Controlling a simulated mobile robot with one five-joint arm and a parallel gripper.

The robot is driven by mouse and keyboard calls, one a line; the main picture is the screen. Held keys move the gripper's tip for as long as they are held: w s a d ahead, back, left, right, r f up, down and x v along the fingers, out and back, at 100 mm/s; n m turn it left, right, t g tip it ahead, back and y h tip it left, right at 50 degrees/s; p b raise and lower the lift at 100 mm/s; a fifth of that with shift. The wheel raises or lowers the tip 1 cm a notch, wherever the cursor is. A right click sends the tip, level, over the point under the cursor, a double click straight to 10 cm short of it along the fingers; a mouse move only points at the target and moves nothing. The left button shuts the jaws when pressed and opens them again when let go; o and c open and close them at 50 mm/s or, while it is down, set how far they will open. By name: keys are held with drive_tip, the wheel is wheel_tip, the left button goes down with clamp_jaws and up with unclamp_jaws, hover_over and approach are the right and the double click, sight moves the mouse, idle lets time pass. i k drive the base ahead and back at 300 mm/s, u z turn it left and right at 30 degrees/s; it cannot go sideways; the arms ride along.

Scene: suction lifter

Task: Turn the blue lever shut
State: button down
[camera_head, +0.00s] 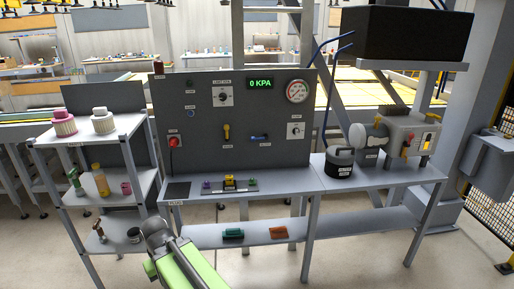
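The blue lever (260,137) is a small handle on the grey upright control panel (205,147), right of the yellow lever. It lies roughly level, with its bar reaching left and right of its pivot. The yellow lever (227,132) points up and down. My green and grey arm shows at the bottom of the view, in front of the bench and well below and left of the blue lever. No gripper fingers can be made out on it. Nothing touches the blue lever.
The panel also bears a display reading 0 KPA (260,84), a round gauge (297,91) and a red knob (174,141). A bench (290,181) with small coloured parts stands below it. A shelf rack (78,141) is at left; a black pot (339,165) and machine stand right.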

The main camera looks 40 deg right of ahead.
sight(252, 139)
drive_tip(key=i, duration=0.9)
drive_tip(key=u, duration=0.05)
